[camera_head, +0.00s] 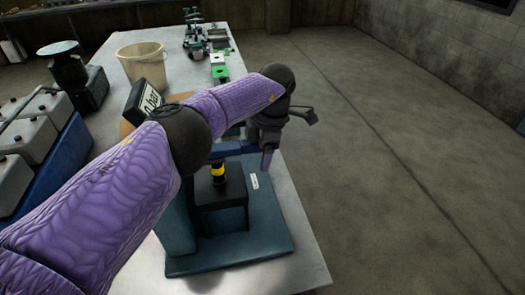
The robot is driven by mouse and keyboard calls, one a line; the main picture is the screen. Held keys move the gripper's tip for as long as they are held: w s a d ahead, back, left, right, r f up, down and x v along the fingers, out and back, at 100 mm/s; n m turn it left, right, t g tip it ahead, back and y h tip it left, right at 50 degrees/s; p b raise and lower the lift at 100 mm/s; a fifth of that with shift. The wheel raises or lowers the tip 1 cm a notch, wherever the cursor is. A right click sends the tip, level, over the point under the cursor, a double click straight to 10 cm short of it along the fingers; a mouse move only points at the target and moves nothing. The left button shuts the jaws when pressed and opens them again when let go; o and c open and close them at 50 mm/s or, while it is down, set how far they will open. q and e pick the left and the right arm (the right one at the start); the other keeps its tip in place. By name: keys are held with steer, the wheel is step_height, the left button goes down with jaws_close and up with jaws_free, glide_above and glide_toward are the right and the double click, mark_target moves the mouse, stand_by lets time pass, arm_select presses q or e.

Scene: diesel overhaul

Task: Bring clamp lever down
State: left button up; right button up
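The clamp fixture has a dark blue base plate (272,228) on the near part of the bench. A black block (222,195) stands on it, with a yellow-and-black cylindrical part (217,172) on top. The blue clamp lever (232,148) lies roughly level above this part, running right toward my gripper. My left arm reaches over the fixture from the left and hides part of it. My dark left gripper (268,138) is at the lever's right end, pointing down. Its fingers are small and partly hidden, so I cannot tell whether they grip the lever. My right gripper is not in view.
A beige bucket (142,64) and a small black display (143,103) stand behind the fixture. Green-and-grey parts (218,68) sit at the bench's far end. Grey containers (28,135) in a blue tray are at left. The floor at right is clear.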

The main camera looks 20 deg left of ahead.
arm_select(q)
steer(key=shift+r, duration=0.1)
steer(key=r, duration=0.3)
steer(key=d+r, duration=0.1)
steer(key=r, duration=0.2)
steer(key=w+r, duration=0.1)
steer(key=r, duration=0.2)
steer(key=shift+d+r, duration=0.15)
steer(key=shift+r, duration=0.2)
